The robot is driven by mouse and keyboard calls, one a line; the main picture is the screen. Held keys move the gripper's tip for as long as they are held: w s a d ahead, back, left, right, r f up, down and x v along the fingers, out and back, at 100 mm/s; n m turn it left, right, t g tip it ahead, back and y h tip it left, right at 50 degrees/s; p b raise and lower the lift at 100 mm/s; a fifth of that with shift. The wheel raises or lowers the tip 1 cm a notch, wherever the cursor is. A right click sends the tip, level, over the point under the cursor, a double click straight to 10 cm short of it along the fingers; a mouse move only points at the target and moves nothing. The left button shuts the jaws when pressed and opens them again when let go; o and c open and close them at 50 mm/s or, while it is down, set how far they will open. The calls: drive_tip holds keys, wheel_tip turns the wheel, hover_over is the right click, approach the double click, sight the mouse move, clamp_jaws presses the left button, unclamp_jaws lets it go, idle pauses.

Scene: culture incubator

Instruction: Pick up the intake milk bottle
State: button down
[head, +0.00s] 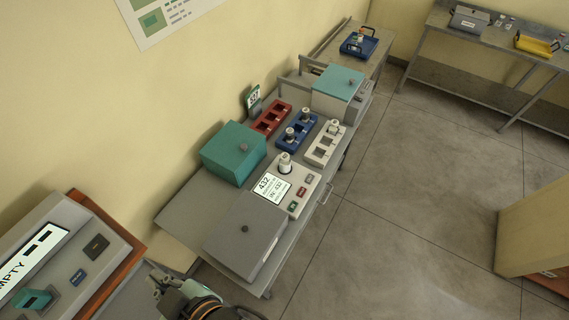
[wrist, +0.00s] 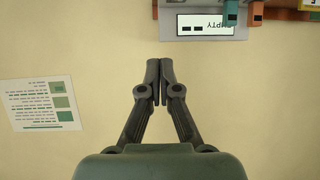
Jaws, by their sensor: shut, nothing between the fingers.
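In the head view, a small white bottle (head: 284,163) stands upright on the grey device whose display reads 432. Other small bottles stand in racks: two in the blue rack (head: 283,141) and one in the white rack (head: 326,157). I cannot tell from labels which is the intake milk bottle. My gripper (head: 158,279) is at the lower left of the head view, well apart from all bottles. In the wrist view my gripper (wrist: 159,62) is shut and empty, with the wall behind it.
A red rack (head: 270,119), a teal box (head: 233,152), a grey lidded box (head: 245,236) and a teal-lidded box (head: 338,82) crowd the bench. A machine reading EMPTY (head: 62,262) stands at the left. A blue tray (head: 359,46) is farther back. Open floor lies right.

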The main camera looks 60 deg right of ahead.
drive_tip(key=c, duration=1.9)
unclamp_jaws()
drive_tip(key=o, duration=1.6)
drive_tip(key=shift+c, duration=0.2)
